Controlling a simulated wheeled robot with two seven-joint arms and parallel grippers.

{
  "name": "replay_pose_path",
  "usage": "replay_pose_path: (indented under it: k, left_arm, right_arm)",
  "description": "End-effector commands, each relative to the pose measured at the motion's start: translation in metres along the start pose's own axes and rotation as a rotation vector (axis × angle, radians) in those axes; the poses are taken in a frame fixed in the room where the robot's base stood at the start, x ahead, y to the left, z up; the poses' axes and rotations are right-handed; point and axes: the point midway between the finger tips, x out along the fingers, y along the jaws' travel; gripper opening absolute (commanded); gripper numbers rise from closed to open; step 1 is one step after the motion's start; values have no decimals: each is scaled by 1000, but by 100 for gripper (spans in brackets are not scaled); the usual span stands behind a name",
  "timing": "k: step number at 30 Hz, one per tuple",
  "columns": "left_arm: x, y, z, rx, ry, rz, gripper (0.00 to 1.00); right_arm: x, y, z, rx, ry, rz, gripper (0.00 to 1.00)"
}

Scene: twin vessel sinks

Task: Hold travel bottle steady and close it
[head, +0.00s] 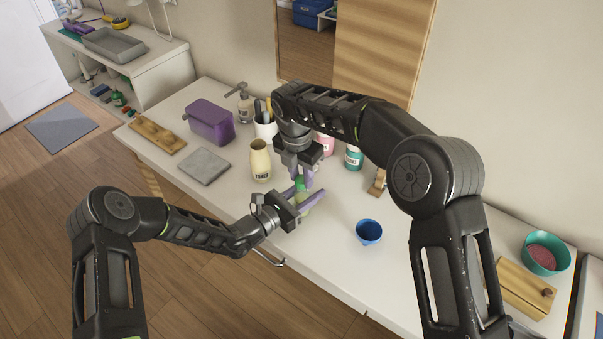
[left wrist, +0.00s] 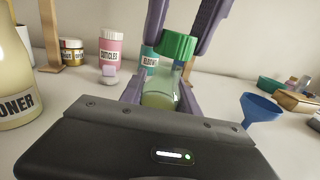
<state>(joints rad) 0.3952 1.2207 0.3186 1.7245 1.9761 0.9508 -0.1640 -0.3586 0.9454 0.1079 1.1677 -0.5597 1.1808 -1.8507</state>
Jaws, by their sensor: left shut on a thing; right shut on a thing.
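The travel bottle (left wrist: 162,97) is small and clear with pale green liquid inside. It also shows in the head view (head: 304,204), largely hidden by the grippers. My left gripper (head: 306,203) is shut around the bottle's body, with a purple finger on each side. A green ridged cap (left wrist: 176,45) is at the top of the bottle's neck; whether it is threaded on cannot be told. My right gripper (head: 304,180) comes from above and is shut on the cap, its purple fingers (left wrist: 179,28) at either side of it.
A cream bottle (head: 260,160) stands left of the grippers. A blue bowl-like funnel (head: 368,232) stands to the right. Pink (head: 325,145) and teal (head: 354,158) labelled bottles stand behind. A grey slab (head: 203,166) and a purple bin (head: 209,122) lie further left. The counter's front edge is close.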

Motion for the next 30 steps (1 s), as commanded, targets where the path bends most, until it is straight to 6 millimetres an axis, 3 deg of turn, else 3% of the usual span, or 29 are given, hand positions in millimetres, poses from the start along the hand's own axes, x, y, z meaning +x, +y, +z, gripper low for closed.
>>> replay_pose_path:
  k: [7, 30]
  left_arm:
    - [0, 0, 0, 0, 0, 0, 0]
    - [0, 0, 0, 0, 0, 0, 0]
  right_arm:
    - [11, 0, -1, -1, 0, 0, 0]
    - [12, 0, -2, -1, 0, 0, 0]
